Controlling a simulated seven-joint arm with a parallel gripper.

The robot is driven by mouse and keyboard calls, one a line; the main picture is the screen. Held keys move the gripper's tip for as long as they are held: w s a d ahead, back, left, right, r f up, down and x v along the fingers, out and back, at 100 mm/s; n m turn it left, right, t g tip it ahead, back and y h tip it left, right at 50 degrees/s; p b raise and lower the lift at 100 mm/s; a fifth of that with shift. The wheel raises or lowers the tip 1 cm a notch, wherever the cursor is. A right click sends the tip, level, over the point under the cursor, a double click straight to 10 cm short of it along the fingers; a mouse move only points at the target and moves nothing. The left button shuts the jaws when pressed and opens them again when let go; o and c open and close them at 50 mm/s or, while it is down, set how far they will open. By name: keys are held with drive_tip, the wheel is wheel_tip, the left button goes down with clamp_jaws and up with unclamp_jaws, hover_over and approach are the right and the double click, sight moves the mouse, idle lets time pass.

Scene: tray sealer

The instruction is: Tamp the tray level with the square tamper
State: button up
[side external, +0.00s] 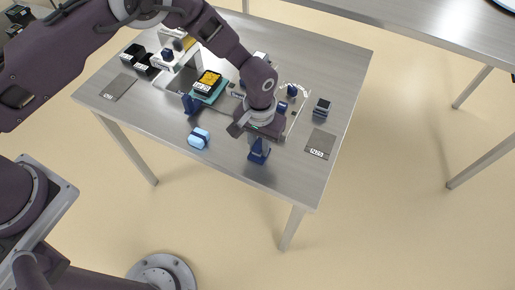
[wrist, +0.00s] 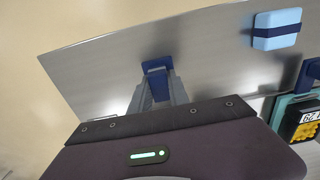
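The tray (side external: 208,82) is black with yellow contents and sits in a teal holder (side external: 217,95) left of my gripper in the side view. It shows partly at the right edge of the wrist view (wrist: 304,121). My gripper (side external: 259,142) points down near the table's front edge. A dark blue tool (side external: 258,154), perhaps the square tamper, is at its fingertips. In the wrist view my two grey fingers (wrist: 158,80) flank this blue piece (wrist: 156,67) closely. I cannot tell whether they grip it or whether it rests on the table.
A light blue block with a dark band (side external: 198,138) lies left of my gripper. Another dark blue piece (side external: 189,104) stands beside the tray holder. Labelled dark mats (side external: 320,144) (side external: 118,87) lie at both ends. Black containers (side external: 133,54) stand at the back left.

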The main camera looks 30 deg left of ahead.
drive_tip(key=o, duration=0.3)
clamp_jaws()
drive_tip(key=shift+r, duration=4.5)
drive_tip(key=shift+c, duration=0.5)
unclamp_jaws()
clamp_jaws()
drive_tip(key=shift+r, duration=0.35)
wheel_tip(320, 180, up, 9)
hover_over(209, 77)
wheel_tip(209, 77, down, 5)
drive_tip(key=shift+d+f, duration=0.1)
drive_tip(key=shift+f, duration=3.55)
drive_tip(key=shift+f, duration=0.65)
